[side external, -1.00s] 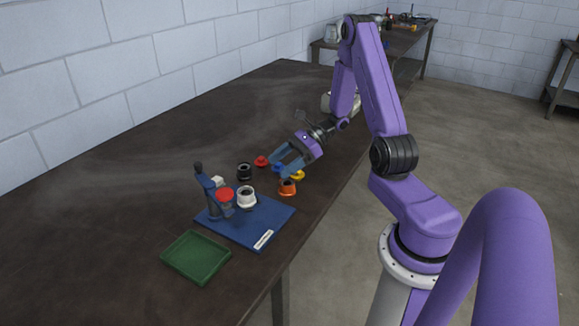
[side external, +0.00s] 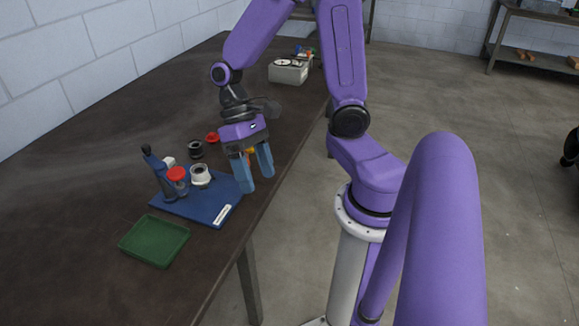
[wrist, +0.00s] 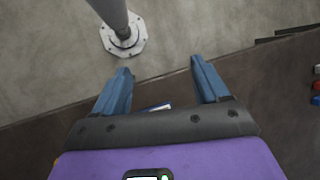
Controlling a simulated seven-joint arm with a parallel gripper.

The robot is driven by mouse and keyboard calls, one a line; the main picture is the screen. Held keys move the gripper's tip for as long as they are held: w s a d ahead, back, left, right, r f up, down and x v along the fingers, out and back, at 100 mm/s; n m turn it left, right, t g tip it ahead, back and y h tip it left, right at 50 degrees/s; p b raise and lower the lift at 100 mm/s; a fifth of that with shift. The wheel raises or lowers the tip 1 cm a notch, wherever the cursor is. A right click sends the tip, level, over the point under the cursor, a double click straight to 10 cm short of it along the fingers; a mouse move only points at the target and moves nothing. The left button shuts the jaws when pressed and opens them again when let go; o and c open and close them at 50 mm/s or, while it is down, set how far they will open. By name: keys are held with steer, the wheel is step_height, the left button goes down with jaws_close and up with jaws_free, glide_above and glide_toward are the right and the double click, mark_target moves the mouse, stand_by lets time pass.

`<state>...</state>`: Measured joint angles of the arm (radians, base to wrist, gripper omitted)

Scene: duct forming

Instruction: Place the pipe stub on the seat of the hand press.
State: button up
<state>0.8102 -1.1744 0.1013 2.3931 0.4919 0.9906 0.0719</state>
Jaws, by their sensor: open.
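The blue hand press (side external: 160,180) stands on a blue base plate (side external: 228,190), with a dark lever and a red disc. A white, ring-like piece (side external: 201,180) with a dark opening sits on the plate beside it. A black ring-like piece (side external: 196,150) stands on the table behind the plate. I cannot tell which piece is the pipe stub. My gripper (side external: 257,181) is open and empty, pointing down by the plate's right side near the table edge. It hides most of an orange or yellow piece (side external: 251,152). In the wrist view my open fingers (wrist: 160,68) have nothing between their tips.
A green tray (side external: 154,241) lies in front of the press. A red piece (side external: 212,137) lies behind the black one. A grey box (side external: 289,72) stands farther back. Red and blue pieces show at the wrist view's right edge (wrist: 316,92). The table's left side is clear.

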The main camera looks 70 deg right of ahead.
steer(key=s+a+r+n+t+h, duration=0.1)
steer(key=s+r+n+t+h, duration=0.1)
steer(key=s+n, duration=0.5)
steer(key=shift+s+r+n+t+h, duration=0.35)
steer(key=shift+r+n+t, duration=0.8)
steer(key=shift+n, duration=1.95)
